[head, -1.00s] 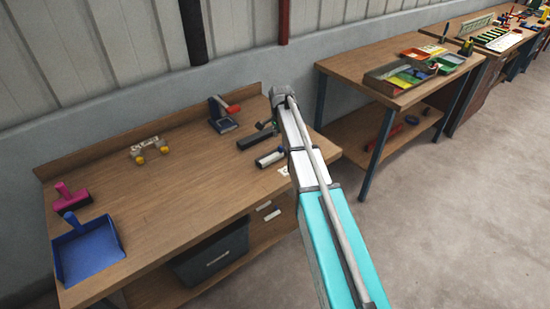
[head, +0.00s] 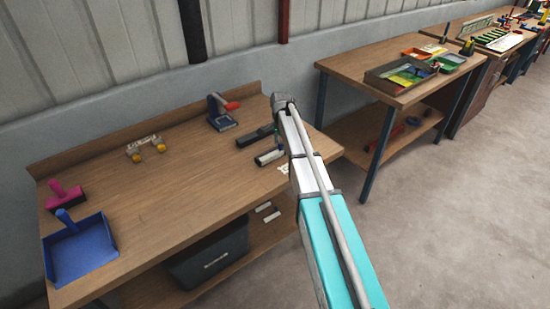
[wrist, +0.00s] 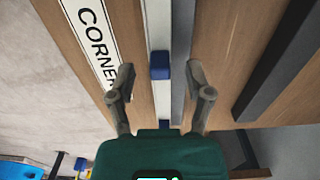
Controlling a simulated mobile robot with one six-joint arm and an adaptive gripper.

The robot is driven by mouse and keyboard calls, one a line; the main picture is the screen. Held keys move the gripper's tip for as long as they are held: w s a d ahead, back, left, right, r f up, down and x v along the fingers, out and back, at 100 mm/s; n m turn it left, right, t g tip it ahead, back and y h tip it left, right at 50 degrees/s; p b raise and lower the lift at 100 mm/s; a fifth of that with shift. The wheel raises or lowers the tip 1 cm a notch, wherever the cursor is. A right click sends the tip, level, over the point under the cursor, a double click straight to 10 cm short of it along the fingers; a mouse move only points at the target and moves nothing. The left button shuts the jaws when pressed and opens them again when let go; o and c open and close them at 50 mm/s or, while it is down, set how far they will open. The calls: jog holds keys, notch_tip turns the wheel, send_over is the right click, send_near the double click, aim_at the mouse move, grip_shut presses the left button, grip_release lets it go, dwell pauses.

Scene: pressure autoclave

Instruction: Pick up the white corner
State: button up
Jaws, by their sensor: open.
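The white corner shows in the wrist view as a long white strip (wrist: 157,25) with a grey side, running up between my fingers. A small blue block (wrist: 160,66) sits on it. My gripper (wrist: 162,78) is open, with one finger on each side of the strip. I cannot tell whether either finger touches it. In the head view a dark and pale bar (head: 270,157) lies at the right end of the near workbench, beneath my arm's end, which hides part of that area.
A white label reading "CORNER" (wrist: 97,40) lies left of the strip. A black bar (wrist: 282,65) lies to the right. The near workbench (head: 175,205) also holds a blue dustpan (head: 82,252), a pink brush (head: 65,196) and a blue tool with a red handle (head: 222,115).

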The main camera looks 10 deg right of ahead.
jog(key=shift+f, duration=0.45)
dwell(0.3)
grip_shut()
